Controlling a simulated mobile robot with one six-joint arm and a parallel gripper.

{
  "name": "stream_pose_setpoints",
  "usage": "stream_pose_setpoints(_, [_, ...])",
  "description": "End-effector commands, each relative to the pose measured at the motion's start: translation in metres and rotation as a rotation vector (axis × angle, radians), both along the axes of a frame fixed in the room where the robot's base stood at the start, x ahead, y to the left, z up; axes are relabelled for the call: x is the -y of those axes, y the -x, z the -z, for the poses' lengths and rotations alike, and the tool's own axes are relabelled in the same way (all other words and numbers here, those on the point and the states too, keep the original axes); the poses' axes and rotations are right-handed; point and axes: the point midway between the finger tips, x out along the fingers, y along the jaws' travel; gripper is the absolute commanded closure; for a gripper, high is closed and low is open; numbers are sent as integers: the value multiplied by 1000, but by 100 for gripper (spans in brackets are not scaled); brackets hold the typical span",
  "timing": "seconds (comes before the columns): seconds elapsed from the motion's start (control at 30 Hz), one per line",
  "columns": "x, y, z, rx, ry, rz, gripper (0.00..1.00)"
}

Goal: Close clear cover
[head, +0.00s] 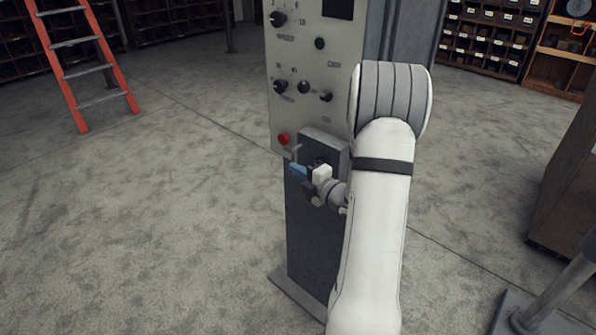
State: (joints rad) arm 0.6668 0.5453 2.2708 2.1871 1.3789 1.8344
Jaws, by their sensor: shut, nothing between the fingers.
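A grey control panel (300,80) stands on a dark pedestal (308,235). A red button (284,139) is low on the panel's left side. I cannot clearly make out a clear cover or tell its position. My gripper (300,178) is small in view, just below and right of the red button, in front of the pedestal's upper part. It is shut with nothing seen held. A blue piece (298,170) shows at its left side; I cannot tell what it belongs to. My white arm hides the right of the panel and pedestal.
An orange ladder (84,68) stands at the back left. A wooden cabinet (566,190) is at the right. The concrete floor (150,230) on the left is clear.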

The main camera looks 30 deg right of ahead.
Motion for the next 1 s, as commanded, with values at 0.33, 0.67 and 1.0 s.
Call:
stream_pose_setpoints(0.33, [-25,23,-1,-1,-1,-1,100])
stream_pose_setpoints(0.67, [-11,97,1,1,0,6,100])
stream_pose_setpoints(1.0, [-9,122,0,0,0,0,100])
